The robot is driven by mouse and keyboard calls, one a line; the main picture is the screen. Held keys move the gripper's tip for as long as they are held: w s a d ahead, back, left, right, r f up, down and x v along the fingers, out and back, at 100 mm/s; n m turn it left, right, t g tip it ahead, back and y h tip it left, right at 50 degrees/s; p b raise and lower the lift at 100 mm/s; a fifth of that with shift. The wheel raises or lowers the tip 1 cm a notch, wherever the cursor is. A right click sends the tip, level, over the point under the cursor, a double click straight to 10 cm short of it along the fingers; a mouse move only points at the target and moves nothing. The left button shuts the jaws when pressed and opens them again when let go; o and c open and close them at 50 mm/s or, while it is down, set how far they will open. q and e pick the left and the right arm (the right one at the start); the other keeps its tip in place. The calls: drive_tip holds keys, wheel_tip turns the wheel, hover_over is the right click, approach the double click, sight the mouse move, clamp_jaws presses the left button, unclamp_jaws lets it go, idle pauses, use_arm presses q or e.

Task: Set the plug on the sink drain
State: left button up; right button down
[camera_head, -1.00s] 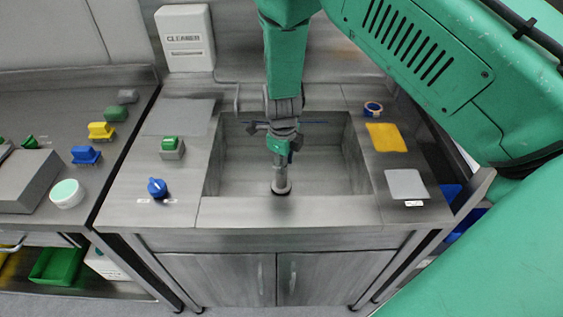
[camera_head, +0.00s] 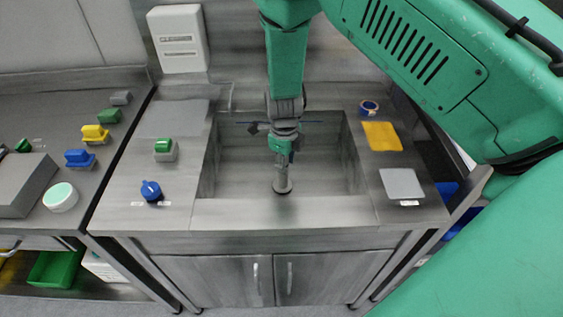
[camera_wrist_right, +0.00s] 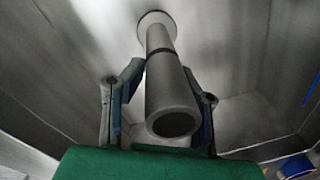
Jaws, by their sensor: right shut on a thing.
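The plug is a grey upright tube (camera_head: 282,179) with a wider round foot, low inside the sink basin (camera_head: 235,172). My right gripper (camera_head: 283,150) reaches down from above and is shut on the tube. In the right wrist view, the tube (camera_wrist_right: 170,97) runs away from the camera between the two fingers of the gripper (camera_wrist_right: 163,85), its open end nearest. Its far end meets a pale round disc (camera_wrist_right: 155,20) on the basin floor. The drain is hidden under the foot; I cannot tell how exactly it is seated. My left gripper is not in view.
Left of the basin, the counter holds a blue knob (camera_head: 151,191) and a green-topped block (camera_head: 164,149). On its right lie a yellow pad (camera_head: 382,136), a grey pad (camera_head: 402,184) and a tape roll (camera_head: 369,108). The basin walls surround my gripper closely.

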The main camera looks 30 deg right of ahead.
drive_tip(key=shift+a+r, duration=0.1)
drive_tip(key=shift+a, duration=0.2)
drive_tip(key=c, duration=1.1)
unclamp_jaws()
drive_tip(key=shift+a, duration=0.1)
drive_tip(key=shift+c, duration=0.2)
drive_tip(key=shift+r, duration=0.1)
drive_tip(key=o, duration=0.4)
drive_tip(key=shift+d, duration=0.3)
wheel_tip(320, 180, up, 6)
drive_tip(key=p, duration=0.5)
wheel_tip(320, 180, up, 3)
drive_tip(key=p, duration=0.2)
drive_tip(key=shift+a+p, duration=0.15)
drive_tip(key=shift+p, duration=0.2)
wheel_tip(320, 180, up, 3)
drive_tip(key=p, duration=0.3)
drive_tip(key=shift+r, duration=0.1)
use_arm(q)
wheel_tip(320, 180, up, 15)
drive_tip(key=p, duration=0.4)
use_arm(e)
drive_tip(key=shift+r, duration=4.3)
